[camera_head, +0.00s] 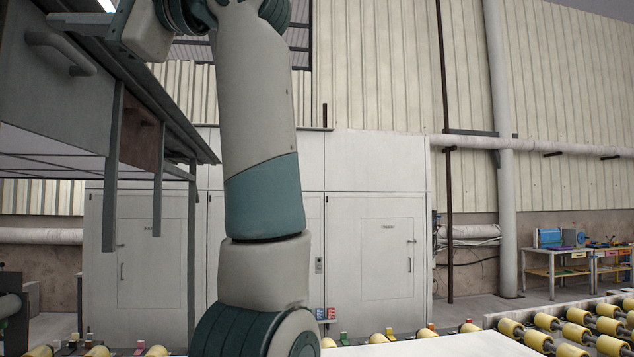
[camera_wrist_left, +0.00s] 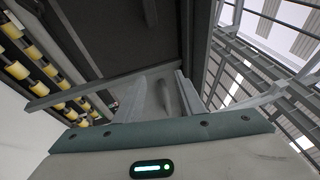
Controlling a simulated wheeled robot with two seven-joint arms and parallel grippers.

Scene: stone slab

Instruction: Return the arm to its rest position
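My left arm (camera_head: 262,130) stands raised across the middle of the head view, with its upper end bent to the left. My left gripper (camera_head: 82,22) is at the top left, partly cut off by the picture edge, close to a grey metal housing (camera_head: 55,85). In the left wrist view the two fingers of the left gripper (camera_wrist_left: 158,88) stand apart. A grey handle-like shape shows between them, and I see nothing clearly held. A pale slab (camera_head: 440,346) lies at the bottom of the head view. My right gripper is not in view.
The grey housing has a bar handle (camera_head: 62,52) and hanging posts (camera_head: 112,190) left of my arm. Yellow rollers (camera_head: 545,320) run along the bottom right. White cabinets (camera_head: 370,235) stand behind, and a workbench (camera_head: 562,265) at far right. Space right of the arm is open.

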